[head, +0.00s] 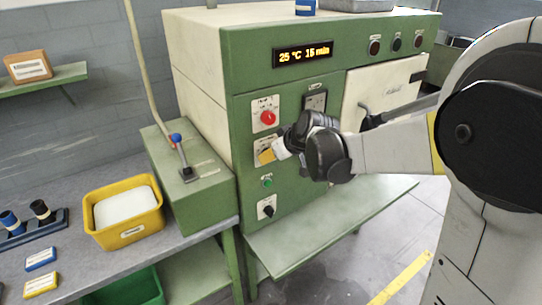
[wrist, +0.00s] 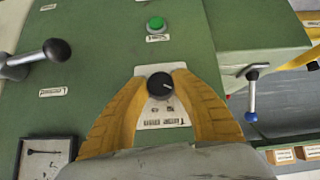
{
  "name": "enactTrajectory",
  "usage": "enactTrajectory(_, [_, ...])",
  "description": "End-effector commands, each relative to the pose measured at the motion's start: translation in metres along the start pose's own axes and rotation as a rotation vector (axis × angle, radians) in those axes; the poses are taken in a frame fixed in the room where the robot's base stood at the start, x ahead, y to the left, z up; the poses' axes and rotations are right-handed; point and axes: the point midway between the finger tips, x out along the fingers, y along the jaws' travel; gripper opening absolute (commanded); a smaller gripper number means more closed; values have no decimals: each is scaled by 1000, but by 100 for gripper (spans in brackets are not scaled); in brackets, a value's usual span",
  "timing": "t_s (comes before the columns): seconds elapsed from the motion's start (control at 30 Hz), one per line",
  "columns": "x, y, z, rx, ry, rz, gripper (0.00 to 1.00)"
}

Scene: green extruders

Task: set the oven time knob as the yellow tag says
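The time knob (wrist: 160,86) is a round black dial with a white mark, on a white plate lettered "Time min" in the wrist view. My gripper (wrist: 161,78) has its yellow fingers on both sides of the knob, with the tips appearing to touch it. In the head view my gripper (head: 268,155) is at the green oven's (head: 220,165) front, below the red knob (head: 268,117), and hides the time knob. The oven display (head: 303,54) reads 25 °C and 15 min. A yellow tag (head: 41,285) lies on the bench at lower left; its writing is too small to read.
A green button (wrist: 156,24) and a black knob (head: 267,208) sit below the time knob on the oven. A lever with a blue end (head: 177,141) stands to its left. A yellow bin (head: 126,235) and blue tag (head: 40,259) are on the bench. The oven door (head: 385,88) is at right.

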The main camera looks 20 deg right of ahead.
Motion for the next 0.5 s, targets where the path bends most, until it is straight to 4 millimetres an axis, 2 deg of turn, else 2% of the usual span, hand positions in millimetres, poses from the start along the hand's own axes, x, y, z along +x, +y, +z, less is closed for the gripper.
enactTrajectory(0.27, [0, 1, 0, 13, 1, -12, 0])
enactTrajectory(0.5, [0, 3, 1, 93, 7, -89, 0])
